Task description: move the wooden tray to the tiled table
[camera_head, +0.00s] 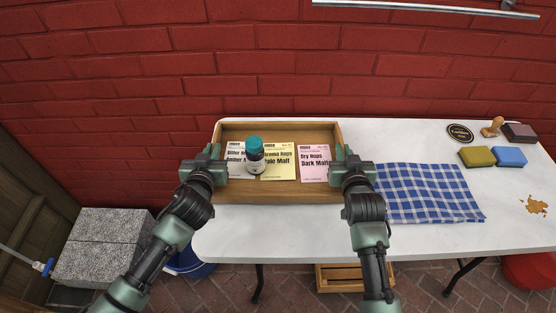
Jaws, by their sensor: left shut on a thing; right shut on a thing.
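The wooden tray (278,126) is at the left part of the white table against the red brick wall. It holds a small bottle with a teal cap (255,157) and several labelled cards, among them a yellow card (280,164) and a pink card (314,165). My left gripper (207,165) is shut on the tray's left side. My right gripper (347,166) is shut on its right side. The fingertips are partly hidden against the sides. I cannot tell whether the tray rests on the table or is just above it. No tiled table shows.
A blue checked cloth (428,193) lies right of the tray on the white table (290,228). Yellow (477,157) and blue (510,157) sponges, a stamp (492,127) and a brown spill (537,206) are further right. Grey blocks (105,225) stand on the floor at left. A wooden crate (340,278) is under the table.

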